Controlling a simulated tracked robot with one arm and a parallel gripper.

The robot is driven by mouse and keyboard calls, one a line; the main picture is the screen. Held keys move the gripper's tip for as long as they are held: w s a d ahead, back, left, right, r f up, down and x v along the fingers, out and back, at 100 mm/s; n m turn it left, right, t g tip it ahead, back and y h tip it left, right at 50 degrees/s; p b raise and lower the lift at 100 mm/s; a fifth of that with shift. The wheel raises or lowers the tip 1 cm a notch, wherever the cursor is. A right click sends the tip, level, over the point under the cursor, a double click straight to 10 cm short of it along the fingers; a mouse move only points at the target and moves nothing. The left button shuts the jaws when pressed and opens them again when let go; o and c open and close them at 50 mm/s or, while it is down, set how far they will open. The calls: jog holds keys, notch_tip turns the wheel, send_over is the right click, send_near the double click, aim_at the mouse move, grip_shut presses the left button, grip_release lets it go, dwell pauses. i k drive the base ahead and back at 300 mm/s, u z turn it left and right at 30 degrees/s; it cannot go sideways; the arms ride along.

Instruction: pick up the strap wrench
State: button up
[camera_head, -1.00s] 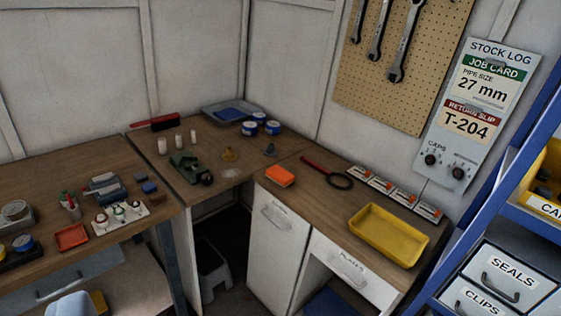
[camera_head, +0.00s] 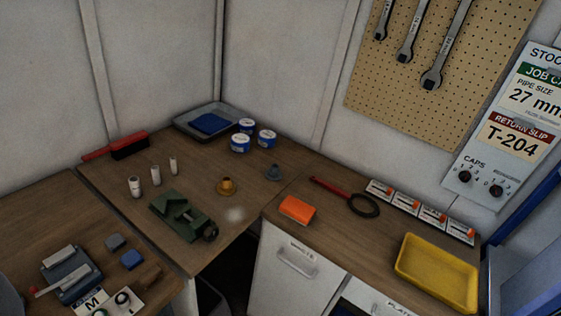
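The strap wrench (camera_head: 342,195) lies on the right-hand wooden worktop, near the back wall. It has a red handle pointing to the upper left and a dark round loop at its right end. It lies flat, between an orange block and a row of small boxes, apart from both. My gripper is not in view.
The orange block (camera_head: 297,210) lies left of the wrench. Several small white-and-orange boxes (camera_head: 405,203) stand behind it to the right. A yellow tray (camera_head: 437,271) sits at the front right. A green vise-like tool (camera_head: 182,215) is on the corner bench. Wrenches hang on the pegboard (camera_head: 440,85).

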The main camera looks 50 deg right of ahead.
aim_at(340, 192)
jog(key=z, duration=0.4)
jog(key=i, duration=1.2)
jog(key=z, duration=1.25)
jog(key=i, duration=0.75)
jog(key=z, duration=0.4)
jog(key=k, duration=0.85)
jog(key=z, duration=0.2)
jog(key=i, duration=0.85)
jog(key=u, duration=0.1)
